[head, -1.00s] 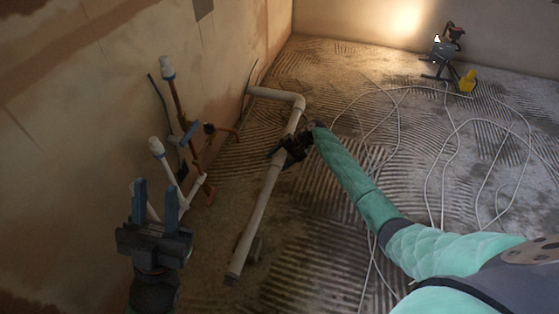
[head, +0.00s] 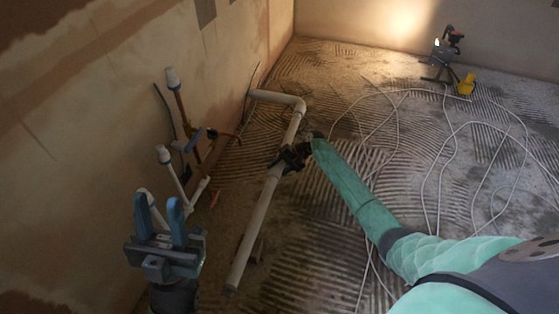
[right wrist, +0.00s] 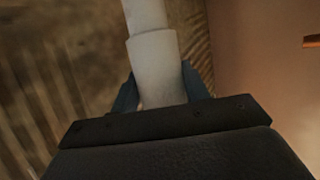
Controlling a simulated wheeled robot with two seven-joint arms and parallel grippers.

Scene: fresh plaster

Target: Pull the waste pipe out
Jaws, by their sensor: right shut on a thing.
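The waste pipe (head: 256,222) is a long pale grey-white pipe lying out from the wall over the floor, with an elbow near its far end and a short run to the left wall. My right gripper (head: 286,160) is shut on the pipe a little below the elbow in the head view. In the right wrist view the pipe (right wrist: 158,65), with a wider collar, runs between the blue fingers (right wrist: 160,92). My left gripper (head: 160,222) is open and empty at the lower left, its two blue fingers pointing up and apart. The pipe's entry at the wall is partly unclear.
Copper and white supply pipes with white caps (head: 172,80) stand along the left wall, just beyond my left gripper. A work lamp (head: 445,52) with a yellow part stands at the far right. White cables (head: 440,160) lie loosely over the ridged floor.

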